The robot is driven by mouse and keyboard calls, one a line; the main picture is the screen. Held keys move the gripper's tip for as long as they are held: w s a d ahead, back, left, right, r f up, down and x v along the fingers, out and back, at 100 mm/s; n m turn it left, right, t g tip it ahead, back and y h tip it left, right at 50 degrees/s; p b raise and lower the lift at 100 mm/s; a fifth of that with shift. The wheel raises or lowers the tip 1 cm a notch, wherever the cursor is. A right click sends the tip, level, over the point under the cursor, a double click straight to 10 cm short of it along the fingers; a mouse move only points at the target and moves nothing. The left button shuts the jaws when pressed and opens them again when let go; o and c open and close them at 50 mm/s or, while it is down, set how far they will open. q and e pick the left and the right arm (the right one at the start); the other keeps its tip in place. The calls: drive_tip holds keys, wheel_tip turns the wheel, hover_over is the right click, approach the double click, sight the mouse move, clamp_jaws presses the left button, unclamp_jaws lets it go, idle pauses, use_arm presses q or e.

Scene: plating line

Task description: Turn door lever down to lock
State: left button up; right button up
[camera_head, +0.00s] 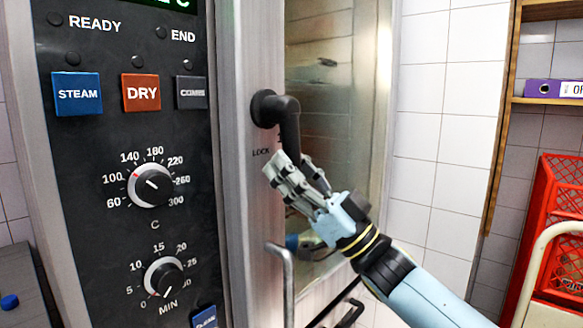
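The black door lever (289,128) is on the oven door's metal frame, above and beside the word LOCK. Its round pivot is at the upper left, and its handle bends and points down. My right gripper (296,167), with grey fingers and a light-blue body, is at the lever's lower end. Its fingers lie on either side of that end in the picture. They hide the lever's tip, so I cannot tell whether they grip it or only touch it. My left gripper is out of view.
The oven's control panel (112,228) with buttons and two dials is on the left. The glass oven door (318,70) is behind the lever. A metal bar handle (289,284) stands below my gripper. A red crate (566,190) and a shelf with a purple binder (537,88) are at the right.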

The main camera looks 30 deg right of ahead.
drive_tip(key=shift+o, duration=0.4)
drive_tip(key=shift+f, duration=0.1)
drive_tip(key=shift+s+d+f, duration=0.2)
drive_tip(key=shift+f, duration=0.1)
drive_tip(key=v, duration=1.1)
